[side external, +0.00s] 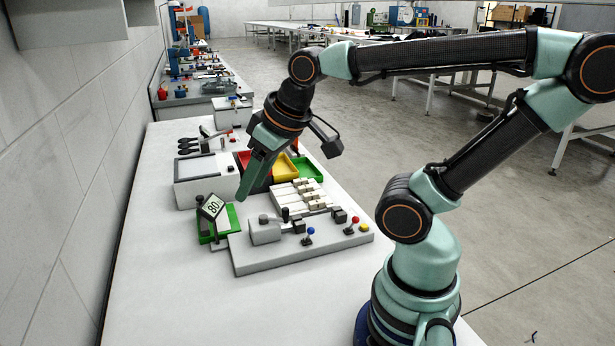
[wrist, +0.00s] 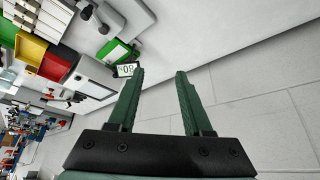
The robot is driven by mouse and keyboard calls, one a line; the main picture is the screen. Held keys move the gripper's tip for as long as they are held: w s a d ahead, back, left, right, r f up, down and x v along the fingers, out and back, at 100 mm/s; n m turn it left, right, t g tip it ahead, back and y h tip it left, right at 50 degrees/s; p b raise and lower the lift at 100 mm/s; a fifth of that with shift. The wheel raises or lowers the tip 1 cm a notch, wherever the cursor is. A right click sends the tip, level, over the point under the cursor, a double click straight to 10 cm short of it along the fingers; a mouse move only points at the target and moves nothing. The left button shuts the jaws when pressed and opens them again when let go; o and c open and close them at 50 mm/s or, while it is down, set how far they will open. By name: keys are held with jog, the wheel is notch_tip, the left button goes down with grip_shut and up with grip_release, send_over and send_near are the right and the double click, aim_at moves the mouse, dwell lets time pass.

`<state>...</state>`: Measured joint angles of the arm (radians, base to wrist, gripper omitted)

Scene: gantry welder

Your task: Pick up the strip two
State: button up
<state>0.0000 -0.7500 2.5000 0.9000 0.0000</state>
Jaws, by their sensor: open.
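Several pale strips (side external: 300,196) with small tan blocks on them lie side by side on the bench, right of my gripper. I cannot tell which one is strip two. In the wrist view, pale strips (wrist: 50,16) show at the upper left, partly cut off by the edge. My gripper (side external: 241,197) points down above the bench, left of the strips and apart from them. In the wrist view, the two green fingers of my gripper (wrist: 160,72) are spread apart with nothing between them.
A grey fixture plate (side external: 300,250) with levers sits in front of the strips. Red, yellow (side external: 285,168) and green bins (side external: 307,169) stand behind. The bench's left front is clear.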

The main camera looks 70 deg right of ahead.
jog(key=shift+c, duration=0.8)
